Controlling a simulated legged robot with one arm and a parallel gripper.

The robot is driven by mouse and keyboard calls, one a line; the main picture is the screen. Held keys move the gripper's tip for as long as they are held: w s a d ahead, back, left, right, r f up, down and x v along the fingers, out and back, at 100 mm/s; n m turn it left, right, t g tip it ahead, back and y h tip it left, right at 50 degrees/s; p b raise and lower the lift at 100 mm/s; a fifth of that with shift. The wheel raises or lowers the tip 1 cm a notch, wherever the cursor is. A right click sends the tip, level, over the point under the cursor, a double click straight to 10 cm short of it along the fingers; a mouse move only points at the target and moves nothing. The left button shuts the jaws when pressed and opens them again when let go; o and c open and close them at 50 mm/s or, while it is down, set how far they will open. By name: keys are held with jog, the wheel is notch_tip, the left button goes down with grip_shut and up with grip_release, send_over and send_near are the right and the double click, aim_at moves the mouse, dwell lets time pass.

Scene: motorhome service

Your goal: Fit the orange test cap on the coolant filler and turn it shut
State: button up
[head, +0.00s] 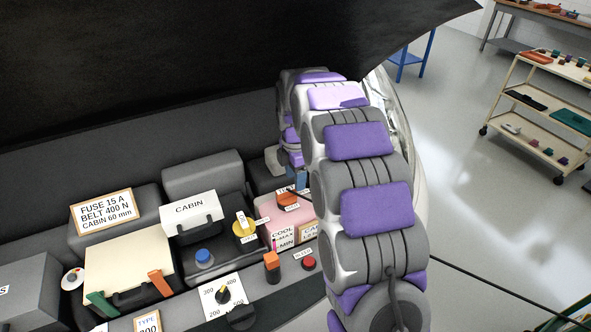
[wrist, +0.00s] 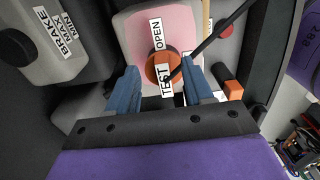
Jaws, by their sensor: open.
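The orange test cap (head: 289,199) sits on top of the pink coolant tank (head: 280,217), at the filler. In the wrist view the cap (wrist: 157,66) is a round orange disc with a white TEST label across it. An OPEN label stands on the tank beside it. My gripper (wrist: 163,88) is open, its two blue fingers on either side of the cap's lower part with gaps to it. I cannot tell whether the cap is seated. In the head view my arm and gripper (head: 297,178) hang just behind the cap, and the fingers are partly hidden.
A thin black rod (wrist: 213,38) crosses close to the cap in the wrist view. A brake reservoir (wrist: 48,40), a yellow cap (head: 244,229), an orange-topped part (head: 272,261) and a red knob (head: 309,263) stand nearby. The dark hood (head: 180,60) hangs above.

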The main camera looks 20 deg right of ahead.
aim_at(287, 196)
jog(key=shift+f+b, duration=0.4)
jog(key=shift+f, duration=1.55)
jog(key=shift+c, duration=0.2)
grip_shut()
jog(key=c, duration=0.6)
grip_release()
grip_shut()
